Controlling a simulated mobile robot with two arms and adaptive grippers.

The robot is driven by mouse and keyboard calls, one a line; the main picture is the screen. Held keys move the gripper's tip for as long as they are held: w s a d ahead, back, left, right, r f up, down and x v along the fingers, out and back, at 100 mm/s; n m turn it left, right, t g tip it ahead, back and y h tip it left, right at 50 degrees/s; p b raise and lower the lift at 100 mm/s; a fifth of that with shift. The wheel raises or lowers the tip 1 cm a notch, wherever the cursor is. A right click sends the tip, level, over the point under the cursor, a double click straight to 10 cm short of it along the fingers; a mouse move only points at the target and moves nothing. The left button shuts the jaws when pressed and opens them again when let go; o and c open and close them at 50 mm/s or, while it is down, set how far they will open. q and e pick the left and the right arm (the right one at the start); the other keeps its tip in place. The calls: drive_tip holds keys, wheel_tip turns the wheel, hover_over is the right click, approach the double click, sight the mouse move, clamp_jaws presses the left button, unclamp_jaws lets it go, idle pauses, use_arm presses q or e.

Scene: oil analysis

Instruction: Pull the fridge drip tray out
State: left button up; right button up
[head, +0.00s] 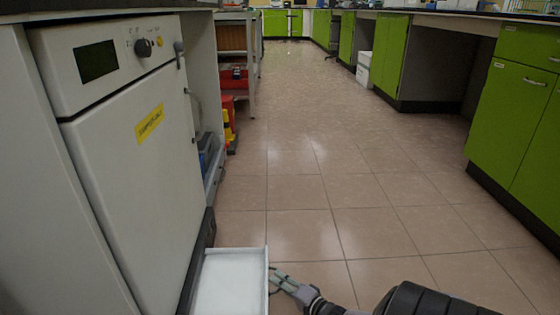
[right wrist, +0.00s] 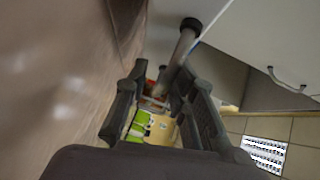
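The white drip tray (head: 231,284) sticks out at floor level from under the white fridge (head: 135,160), at the bottom of the head view. Its inside looks empty. My right gripper (head: 274,277) is low over the floor, beside the tray's right edge. In the right wrist view its fingers (right wrist: 165,90) stand apart, with a gap between them. A grey rod with a black end (right wrist: 188,42) reaches down toward that gap. I cannot tell whether the fingers touch the rod or the tray. My left gripper is not in view.
The tiled floor (head: 330,215) is clear to the right of the tray. Green cabinets (head: 515,110) line the right side. Beyond the fridge stands a shelf with a red toolbox (head: 233,78). The fridge door is shut.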

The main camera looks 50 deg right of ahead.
drive_tip(key=shift+w+a+r, duration=0.1)
drive_tip(key=shift+r, duration=0.05)
drive_tip(key=s, duration=0.4)
drive_tip(key=s+r, duration=0.1)
drive_tip(key=s, duration=0.3)
drive_tip(key=s+a, duration=0.1)
drive_tip(key=s, duration=0.3)
drive_tip(key=shift+r, duration=0.3)
drive_tip(key=shift+w, duration=0.1)
